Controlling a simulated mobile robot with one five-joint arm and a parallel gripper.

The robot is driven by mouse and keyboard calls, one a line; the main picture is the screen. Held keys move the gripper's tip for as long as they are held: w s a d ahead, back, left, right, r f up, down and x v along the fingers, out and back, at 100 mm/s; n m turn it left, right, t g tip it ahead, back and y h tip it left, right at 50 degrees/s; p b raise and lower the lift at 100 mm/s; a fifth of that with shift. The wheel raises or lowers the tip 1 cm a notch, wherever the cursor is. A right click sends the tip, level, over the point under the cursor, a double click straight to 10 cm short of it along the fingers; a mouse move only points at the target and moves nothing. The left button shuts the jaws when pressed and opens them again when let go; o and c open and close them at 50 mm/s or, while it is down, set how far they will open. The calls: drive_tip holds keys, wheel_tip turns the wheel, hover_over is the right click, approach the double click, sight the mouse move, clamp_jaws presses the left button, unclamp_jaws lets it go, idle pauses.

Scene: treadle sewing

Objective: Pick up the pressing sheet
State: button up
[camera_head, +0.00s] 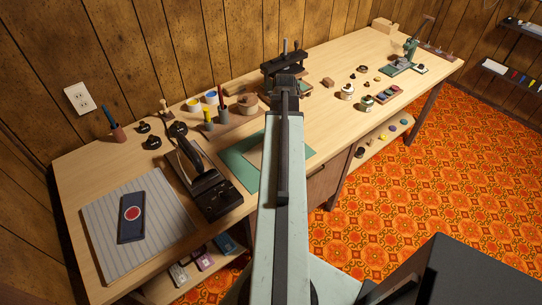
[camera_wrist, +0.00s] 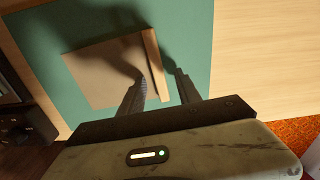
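A tan, roughly square sheet (camera_wrist: 105,75), which I take for the pressing sheet, lies on a green mat (camera_wrist: 190,30) in the wrist view. Its right edge carries a paler raised strip (camera_wrist: 154,62). My gripper (camera_wrist: 162,80) is open, its two dark fingers apart and pointing at this edge. The left finger overlaps the sheet in the picture, and the right finger is over the mat just past the strip. Nothing shows between the fingertips as held. In the head view my arm hides the sheet, and only part of the mat (camera_head: 241,163) shows.
A black press-like device (camera_head: 207,187) stands left of the mat. Farther left, a dark panel with a red disc (camera_head: 132,214) lies on a striped pad (camera_head: 95,222). Cups and tools (camera_head: 209,115) stand behind the mat. Bare wooden tabletop (camera_head: 325,125) lies to its right.

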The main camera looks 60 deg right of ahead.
drive_tip(key=shift+f, duration=0.25)
clamp_jaws()
drive_tip(key=shift+r, duration=0.1)
